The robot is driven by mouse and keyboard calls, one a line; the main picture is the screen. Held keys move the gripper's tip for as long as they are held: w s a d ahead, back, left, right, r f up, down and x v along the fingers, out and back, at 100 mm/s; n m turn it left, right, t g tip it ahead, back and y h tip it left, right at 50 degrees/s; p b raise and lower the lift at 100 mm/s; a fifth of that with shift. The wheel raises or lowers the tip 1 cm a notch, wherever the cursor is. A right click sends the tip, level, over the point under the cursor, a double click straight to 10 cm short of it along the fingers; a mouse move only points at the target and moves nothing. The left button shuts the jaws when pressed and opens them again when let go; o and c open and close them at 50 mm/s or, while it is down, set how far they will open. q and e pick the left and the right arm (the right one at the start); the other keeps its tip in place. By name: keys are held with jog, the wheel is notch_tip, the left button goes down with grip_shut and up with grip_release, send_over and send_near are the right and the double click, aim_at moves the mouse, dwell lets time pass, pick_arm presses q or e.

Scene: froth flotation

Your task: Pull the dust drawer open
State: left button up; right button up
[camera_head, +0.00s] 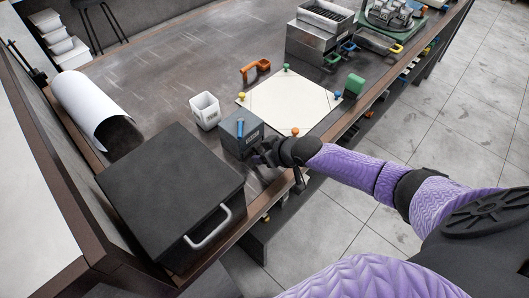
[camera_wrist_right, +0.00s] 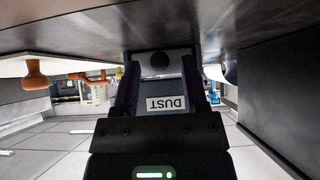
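The small dark grey-blue box (camera_head: 240,133) stands on the table near its front edge, left of the cream sheet. My right gripper (camera_head: 262,155) is at the box's front. In the wrist view, the fingers (camera_wrist_right: 160,92) are spread, with the front showing between them; I cannot tell whether they touch it. My left gripper is not in view.
A large black box (camera_head: 170,190) with a metal handle stands close on the left. A white cup (camera_head: 205,110) is behind the small box. The cream sheet (camera_head: 290,105) with coloured knobs lies to its right. Free floor (camera_head: 420,120) lies beyond the table's front edge.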

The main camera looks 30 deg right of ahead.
grip_shut()
dwell(1.2)
